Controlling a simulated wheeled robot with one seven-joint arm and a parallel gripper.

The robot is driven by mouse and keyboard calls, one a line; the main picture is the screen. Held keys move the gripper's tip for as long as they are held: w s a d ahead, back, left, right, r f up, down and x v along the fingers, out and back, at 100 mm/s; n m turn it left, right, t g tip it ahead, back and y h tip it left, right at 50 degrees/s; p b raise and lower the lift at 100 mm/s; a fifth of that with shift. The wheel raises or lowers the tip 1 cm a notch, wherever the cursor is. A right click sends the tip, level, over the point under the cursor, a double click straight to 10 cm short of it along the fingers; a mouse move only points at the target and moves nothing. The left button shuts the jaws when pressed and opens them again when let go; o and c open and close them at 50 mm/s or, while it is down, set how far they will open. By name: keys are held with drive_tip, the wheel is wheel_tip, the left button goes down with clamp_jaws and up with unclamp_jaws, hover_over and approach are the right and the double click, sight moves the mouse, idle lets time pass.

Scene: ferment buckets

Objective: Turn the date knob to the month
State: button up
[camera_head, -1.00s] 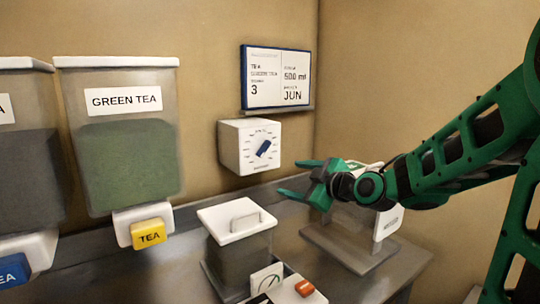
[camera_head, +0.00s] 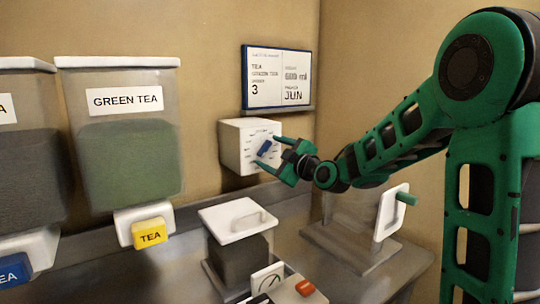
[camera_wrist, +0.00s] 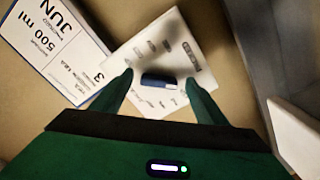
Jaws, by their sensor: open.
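The date knob (camera_head: 264,148) is a small blue bar on the front of a white dial box (camera_head: 236,147) on the back wall. Small month marks ring it, too small to read. My gripper (camera_head: 266,151) is open in front of the dial face. In the wrist view the blue knob (camera_wrist: 158,81) lies between and just beyond my two fingertips (camera_wrist: 158,80); I cannot tell whether they touch it. A blue-framed card (camera_head: 276,77) above the box reads TEA, 3 and JUN; it also shows in the wrist view (camera_wrist: 50,50).
A green tea bin (camera_head: 125,165) with a yellow TEA tap hangs at left. Below the dial, a white-lidded container (camera_head: 237,220) stands on the grey counter (camera_head: 300,205). A white panel with a green handle (camera_head: 391,213) stands at right, below my arm.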

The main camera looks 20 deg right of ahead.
drive_tip(key=shift+w+a, duration=0.15)
drive_tip(key=shift+w, duration=0.3)
